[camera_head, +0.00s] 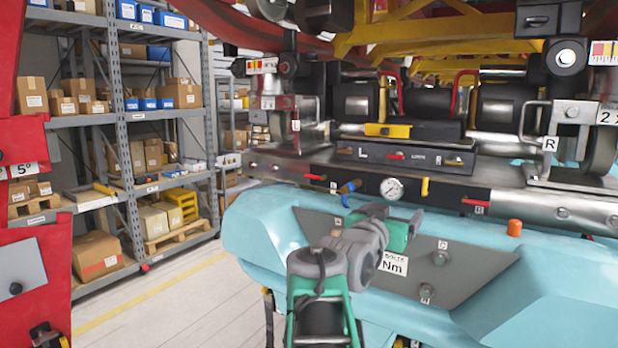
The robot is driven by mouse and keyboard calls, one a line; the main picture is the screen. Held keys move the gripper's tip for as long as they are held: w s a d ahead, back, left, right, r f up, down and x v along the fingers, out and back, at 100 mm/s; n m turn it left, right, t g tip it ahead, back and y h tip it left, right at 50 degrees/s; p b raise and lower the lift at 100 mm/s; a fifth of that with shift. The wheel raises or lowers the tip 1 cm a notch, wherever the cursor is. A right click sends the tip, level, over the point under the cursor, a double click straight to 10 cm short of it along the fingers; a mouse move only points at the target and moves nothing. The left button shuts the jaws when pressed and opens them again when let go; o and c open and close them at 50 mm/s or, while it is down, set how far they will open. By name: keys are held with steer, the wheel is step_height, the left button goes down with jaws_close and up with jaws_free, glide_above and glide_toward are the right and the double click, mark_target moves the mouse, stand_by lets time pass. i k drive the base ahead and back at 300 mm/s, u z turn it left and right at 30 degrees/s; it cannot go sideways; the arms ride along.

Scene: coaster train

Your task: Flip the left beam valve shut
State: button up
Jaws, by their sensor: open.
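The beam is a long steel bar with a black strip (408,188) along its front. A small red lever (315,177) lies roughly level at the strip's left end, beside a small label too small to read. My gripper (398,213) is open and empty, below the pressure gauge and to the right of the red and blue handles, apart from both. My grey wrist hides part of the plate below the beam.
A round gauge (392,189), a yellow handle (425,187) and another red lever (475,203) share the strip. A panel (405,157) with red and yellow levers sits above. The light-blue housing (265,235) bulges out below. Shelves (123,130) stand left; floor between is clear.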

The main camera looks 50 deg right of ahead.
mark_target(307, 176)
steer(key=i, duration=1)
